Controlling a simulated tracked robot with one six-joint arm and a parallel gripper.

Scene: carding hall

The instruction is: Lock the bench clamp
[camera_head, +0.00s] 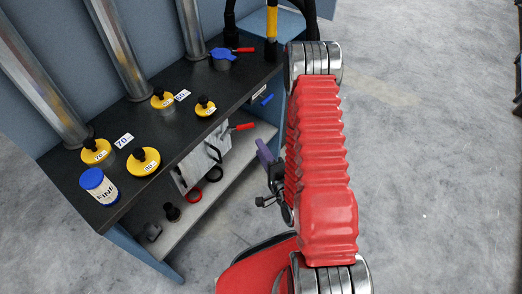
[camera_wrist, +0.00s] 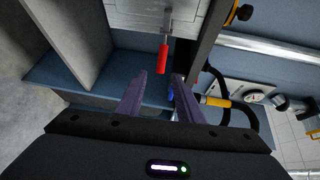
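A pale metal fixture (camera_head: 205,160) with a red lever (camera_head: 243,127) is at the bench front, below the dark worktop; it may be the bench clamp. In the wrist view, a red lever (camera_wrist: 163,57) sticks out from a pale metal block (camera_wrist: 150,15), beyond the fingertips. My gripper (camera_wrist: 158,78) has two purple fingers standing apart, with nothing held between them. In the head view, my gripper (camera_head: 265,151) is to the right of the fixture, partly hidden by my red arm. I cannot tell whether the clamp is locked.
A blue lever (camera_head: 267,99) is on the bench front near my arm. Yellow knobbed discs (camera_head: 143,161) and a blue-lidded tin (camera_head: 99,186) stand on the worktop (camera_head: 140,120). Another red lever (camera_head: 243,50) is at its far end. The floor at right is clear.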

